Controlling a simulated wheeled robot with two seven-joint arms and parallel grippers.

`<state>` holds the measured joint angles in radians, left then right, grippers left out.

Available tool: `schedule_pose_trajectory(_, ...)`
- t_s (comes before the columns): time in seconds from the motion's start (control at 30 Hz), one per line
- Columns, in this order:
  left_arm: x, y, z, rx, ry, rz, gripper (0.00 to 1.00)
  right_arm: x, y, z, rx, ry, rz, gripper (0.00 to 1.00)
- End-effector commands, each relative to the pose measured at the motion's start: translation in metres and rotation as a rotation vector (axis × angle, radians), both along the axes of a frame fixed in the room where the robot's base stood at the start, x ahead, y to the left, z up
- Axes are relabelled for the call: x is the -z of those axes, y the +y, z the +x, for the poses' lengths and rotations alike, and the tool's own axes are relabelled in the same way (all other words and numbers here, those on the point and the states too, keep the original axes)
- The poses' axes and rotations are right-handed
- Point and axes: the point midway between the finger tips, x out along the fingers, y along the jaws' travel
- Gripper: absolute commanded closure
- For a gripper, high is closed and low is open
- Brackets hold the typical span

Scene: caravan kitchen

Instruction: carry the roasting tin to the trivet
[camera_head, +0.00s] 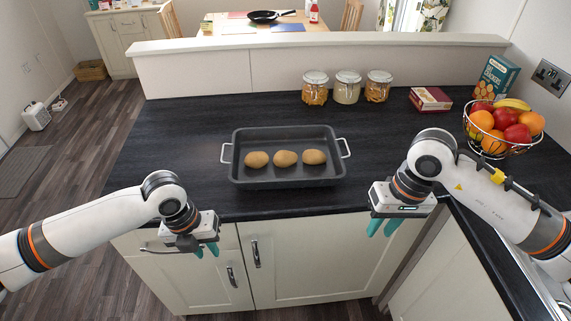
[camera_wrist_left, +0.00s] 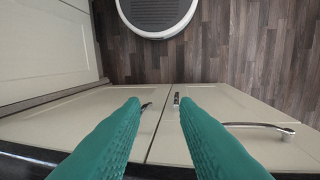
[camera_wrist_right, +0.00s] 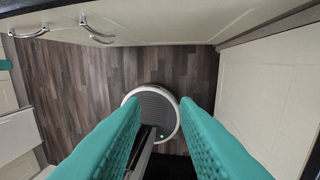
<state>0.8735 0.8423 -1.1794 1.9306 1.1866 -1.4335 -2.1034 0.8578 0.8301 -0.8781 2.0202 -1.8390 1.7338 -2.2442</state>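The dark grey roasting tin (camera_head: 287,181) stands on the black worktop in the head view, with a wire handle at its left and right ends. Three brown potatoes (camera_head: 285,158) lie in it in a row. I cannot make out a trivet in any view. My left gripper (camera_head: 206,249) hangs in front of the worktop edge, below and left of the tin. My right gripper (camera_head: 384,228) is at the front edge, right of and nearer than the tin. Both have teal fingers, spread apart with nothing between them in the wrist views.
Three glass jars (camera_head: 347,88), a red box (camera_head: 430,99), a cracker box (camera_head: 496,77) and a wire fruit bowl (camera_head: 502,147) stand along the back and right. A low partition (camera_head: 320,67) closes the back. The worktop (camera_head: 170,130) left of the tin is clear.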

Motion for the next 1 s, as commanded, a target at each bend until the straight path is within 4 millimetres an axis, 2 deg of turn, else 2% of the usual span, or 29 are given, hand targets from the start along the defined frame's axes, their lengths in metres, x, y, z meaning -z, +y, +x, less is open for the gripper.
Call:
schedule_pose_trajectory(0.1, 0.000, 0.000, 0.000, 0.000, 0.000, 0.000, 0.72, -0.021, -0.003, 0.000, 0.000, -0.004, -0.001, 0.72)
schedule_pose_trajectory(0.3, 0.000, 0.000, 0.000, 0.000, 0.000, 0.000, 0.72, -0.038, -0.006, -0.001, 0.000, -0.002, -0.001, 0.72)
schedule_pose_trajectory(0.83, 0.001, -0.001, 0.000, -0.002, 0.000, -0.001, 0.72, -0.039, -0.005, -0.002, 0.001, 0.001, 0.007, 0.72)
schedule_pose_trajectory(0.93, 0.003, -0.008, -0.004, -0.023, 0.000, -0.011, 0.72, -0.036, 0.014, -0.007, 0.019, 0.017, 0.084, 0.72)
schedule_pose_trajectory(1.0, 0.007, -0.018, -0.010, -0.065, 0.004, -0.026, 0.72, -0.034, 0.042, -0.015, 0.057, 0.054, 0.210, 0.72)
